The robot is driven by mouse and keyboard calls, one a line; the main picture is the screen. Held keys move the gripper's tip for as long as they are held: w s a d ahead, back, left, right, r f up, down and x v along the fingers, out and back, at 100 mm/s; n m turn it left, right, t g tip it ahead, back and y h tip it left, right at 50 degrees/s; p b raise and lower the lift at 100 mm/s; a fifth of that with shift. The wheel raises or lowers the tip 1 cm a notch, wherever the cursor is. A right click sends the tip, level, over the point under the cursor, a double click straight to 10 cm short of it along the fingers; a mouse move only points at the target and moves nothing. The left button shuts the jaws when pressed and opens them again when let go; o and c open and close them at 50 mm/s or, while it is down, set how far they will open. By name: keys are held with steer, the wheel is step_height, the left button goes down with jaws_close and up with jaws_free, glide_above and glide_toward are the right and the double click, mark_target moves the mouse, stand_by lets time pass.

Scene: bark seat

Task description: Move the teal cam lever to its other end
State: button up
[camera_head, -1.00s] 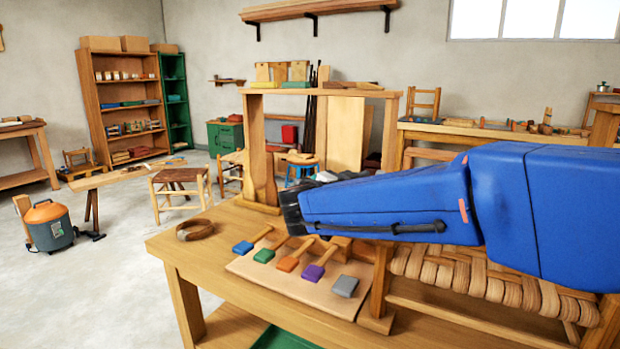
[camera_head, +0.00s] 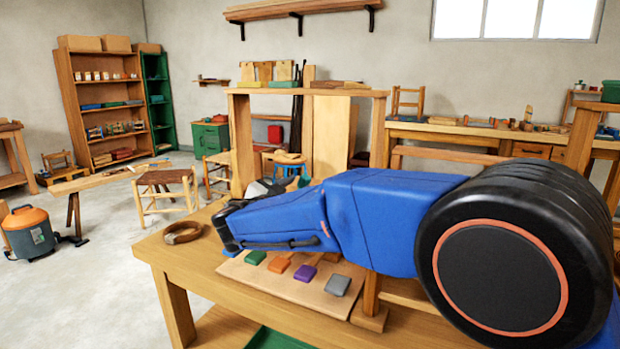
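A row of lever pads lies on a pale board (camera_head: 318,297) on the workbench. None is plainly teal: from left to right I see a blue pad (camera_head: 231,253), a green pad (camera_head: 255,257), an orange pad (camera_head: 278,266), a purple pad (camera_head: 304,272) and a grey pad (camera_head: 337,285). My blue arm covers most of the handles and part of the blue pad. My gripper (camera_head: 227,226), black, is at the left end of the arm, just above or behind the blue pad. Its fingers cannot be made out, nor whether it touches anything.
A brown ring-shaped band (camera_head: 183,232) lies left of my gripper on the workbench (camera_head: 172,262). A stool (camera_head: 166,190) and an orange-topped canister (camera_head: 27,232) stand on the floor at left.

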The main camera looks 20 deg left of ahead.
steer(key=w, duration=0.6)
steer(key=w+d, duration=0.1)
steer(key=w, duration=0.2)
steer(key=shift+w, duration=0.25)
steer(key=shift+c, duration=0.4)
jaws_close()
